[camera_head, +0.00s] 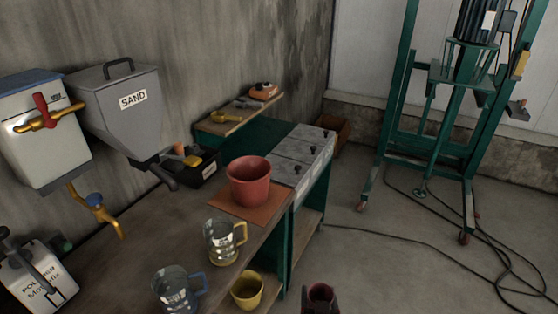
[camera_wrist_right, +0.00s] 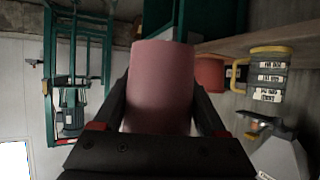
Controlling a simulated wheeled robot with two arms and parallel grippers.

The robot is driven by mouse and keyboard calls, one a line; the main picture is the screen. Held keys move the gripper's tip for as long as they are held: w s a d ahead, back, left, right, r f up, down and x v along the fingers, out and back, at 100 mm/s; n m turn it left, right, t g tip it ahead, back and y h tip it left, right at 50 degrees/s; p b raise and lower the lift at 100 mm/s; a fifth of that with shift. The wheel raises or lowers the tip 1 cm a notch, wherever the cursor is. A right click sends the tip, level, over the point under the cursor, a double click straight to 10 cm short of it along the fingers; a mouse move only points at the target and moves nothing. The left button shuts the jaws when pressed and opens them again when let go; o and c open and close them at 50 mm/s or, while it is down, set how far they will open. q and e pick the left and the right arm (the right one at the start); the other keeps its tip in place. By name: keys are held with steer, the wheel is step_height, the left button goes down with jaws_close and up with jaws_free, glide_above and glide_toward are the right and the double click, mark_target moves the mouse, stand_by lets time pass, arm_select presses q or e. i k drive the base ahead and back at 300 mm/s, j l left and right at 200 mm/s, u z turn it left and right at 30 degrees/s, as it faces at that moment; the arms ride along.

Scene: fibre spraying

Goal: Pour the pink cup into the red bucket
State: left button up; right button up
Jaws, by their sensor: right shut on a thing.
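The red bucket (camera_head: 249,182) stands upright on an orange mat (camera_head: 250,212) at the bench's front edge; part of it also shows in the wrist view (camera_wrist_right: 210,74). My right gripper (camera_head: 320,297) is low at the bottom edge of the head view, in front of and below the bench. It is shut on the pink cup (camera_wrist_right: 161,85), which fills the middle of the wrist view between the two dark fingers. The cup is apart from the bucket. The cup's contents cannot be made out. My left gripper is not in view.
Two clear measuring mugs, one yellow-handled (camera_head: 222,241) and one blue-handled (camera_head: 175,290), stand on the bench. A yellow cup (camera_head: 247,290) is below the bench edge. A sand hopper (camera_head: 118,105) hangs on the wall. The floor right of the bench is open, with cables.

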mark_target(249, 176)
steer(key=i+l+z, duration=0.25)
steer(key=z, duration=0.2)
steer(key=i+z, duration=0.45)
steer(key=i+u, duration=0.1)
steer(key=i, duration=2.3)
steer(key=i+u, duration=0.1)
steer(key=u, duration=0.25)
steer(key=i+u, duration=0.15)
steer(key=u, duration=0.2)
steer(key=i+l+u, duration=0.1)
steer(key=u, duration=0.65)
steer(key=l+u, duration=0.15)
steer(key=u, duration=0.7)
steer(key=l+u, duration=0.15)
steer(key=u, duration=0.3)
steer(key=l+u, duration=0.1)
steer(key=u, duration=0.75)
